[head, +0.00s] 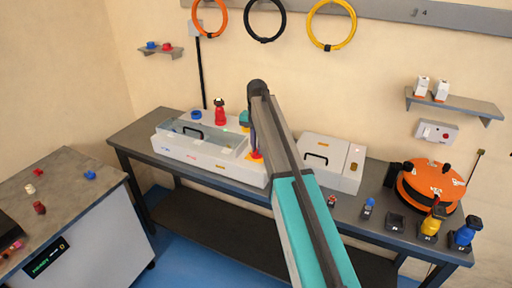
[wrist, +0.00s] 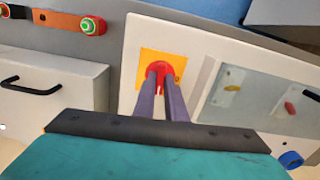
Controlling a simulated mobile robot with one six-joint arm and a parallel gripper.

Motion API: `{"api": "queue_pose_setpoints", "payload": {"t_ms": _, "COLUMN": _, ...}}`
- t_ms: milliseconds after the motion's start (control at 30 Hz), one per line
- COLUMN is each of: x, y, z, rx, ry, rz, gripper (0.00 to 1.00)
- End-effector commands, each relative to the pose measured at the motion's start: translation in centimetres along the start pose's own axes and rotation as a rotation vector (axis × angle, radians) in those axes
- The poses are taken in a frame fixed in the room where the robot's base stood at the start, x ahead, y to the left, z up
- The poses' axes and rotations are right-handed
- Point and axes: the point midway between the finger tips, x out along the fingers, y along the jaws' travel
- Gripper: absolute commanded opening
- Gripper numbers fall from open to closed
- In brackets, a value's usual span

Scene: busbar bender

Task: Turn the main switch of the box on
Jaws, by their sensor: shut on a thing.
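The main switch is a red rotary knob (wrist: 166,67) on a yellow square plate (wrist: 148,60), set in the pale box (wrist: 133,38). In the head view the red knob (head: 257,155) shows at the right end of the long pale box (head: 215,160) on the bench. My gripper (wrist: 161,78) is shut on the red knob, with one purple-grey finger on each side. The fingers hide part of the knob, so I cannot tell its exact turn. In the head view my gripper (head: 254,148) reaches down to the box from above.
Right of the long box stands a smaller pale box (head: 330,160) with a black handle. An orange round turntable (head: 430,183) stands at the bench's right. A red post (head: 219,113) and blue ring (head: 196,114) stand behind the box. A side table (head: 62,180) is at left.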

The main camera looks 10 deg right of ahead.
Motion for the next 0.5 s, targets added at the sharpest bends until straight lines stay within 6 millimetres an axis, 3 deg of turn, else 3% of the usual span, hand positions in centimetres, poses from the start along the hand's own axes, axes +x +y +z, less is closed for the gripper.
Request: {"api": "queue_pose_setpoints", "payload": {"t_ms": 500, "x": -0.24, "y": -0.2, "z": -0.21, "rx": 0.087, "ry": 0.007, "rz": -0.006, "gripper": 0.0}}
